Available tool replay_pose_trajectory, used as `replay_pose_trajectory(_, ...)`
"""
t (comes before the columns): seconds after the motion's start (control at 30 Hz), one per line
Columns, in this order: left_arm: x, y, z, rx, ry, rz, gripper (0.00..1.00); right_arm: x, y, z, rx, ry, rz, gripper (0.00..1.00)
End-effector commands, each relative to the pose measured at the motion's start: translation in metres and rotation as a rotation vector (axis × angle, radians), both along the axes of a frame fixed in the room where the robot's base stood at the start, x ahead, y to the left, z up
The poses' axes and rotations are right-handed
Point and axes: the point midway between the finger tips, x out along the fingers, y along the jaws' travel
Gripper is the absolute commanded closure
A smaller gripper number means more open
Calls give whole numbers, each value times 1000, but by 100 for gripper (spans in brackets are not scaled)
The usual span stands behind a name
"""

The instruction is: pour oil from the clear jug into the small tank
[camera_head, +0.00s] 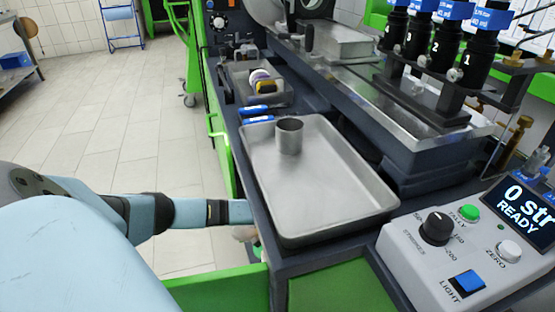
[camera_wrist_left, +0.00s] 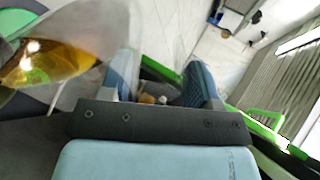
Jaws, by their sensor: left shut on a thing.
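The clear jug (camera_wrist_left: 60,62) holds amber oil and fills the upper left of the left wrist view, close to the camera and looking tilted there. My right gripper is not in view.
A control box (camera_head: 455,245) reading "0 str READY" stands at the right. Several black cylinders with blue labels (camera_head: 480,55) stand behind the tray. A smaller tray (camera_head: 258,85) with parts is farther back. Open tiled floor (camera_head: 120,110) lies left of the bench.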

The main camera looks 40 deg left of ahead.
Motion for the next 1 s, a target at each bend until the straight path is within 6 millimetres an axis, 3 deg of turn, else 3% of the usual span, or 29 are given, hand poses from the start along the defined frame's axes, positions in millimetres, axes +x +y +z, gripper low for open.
replay_pose_trajectory(1.0,2,-4,3,45,19,0,86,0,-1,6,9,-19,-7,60)
